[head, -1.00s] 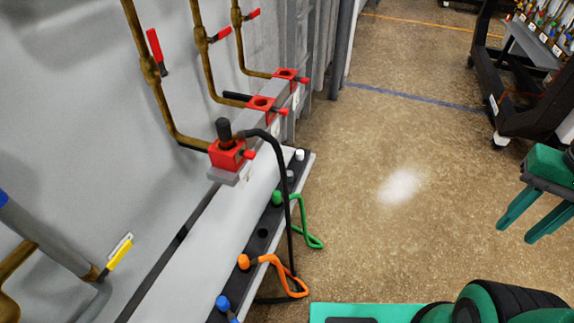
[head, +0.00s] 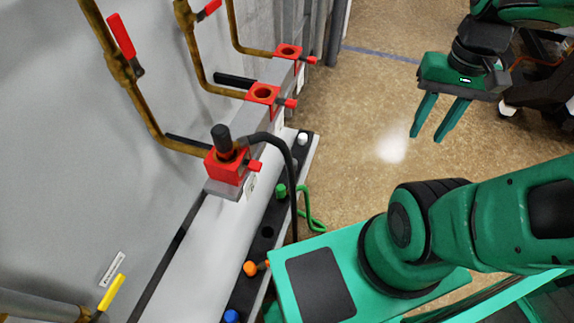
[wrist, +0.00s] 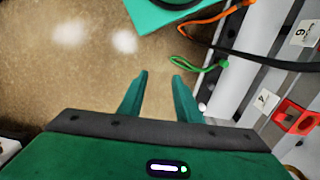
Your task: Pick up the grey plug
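The grey plug (head: 294,163) is small in the head view, in the dark strip on the low ledge. It sits between the white plug (head: 303,138) and the green plug (head: 281,190), and the black cable partly covers it. My gripper (head: 427,137) is open and empty, held in the air over the floor well to the right of the strip. In the wrist view its two fingers (wrist: 160,75) stand apart with only floor between them. The grey plug cannot be made out clearly in the wrist view.
A black plug (head: 222,138) with a thick black cable (head: 285,160) stands in the nearest red socket block (head: 227,165). Orange (head: 250,268) and blue (head: 231,316) plugs sit nearer in the strip. A dark hole (head: 267,231) is empty.

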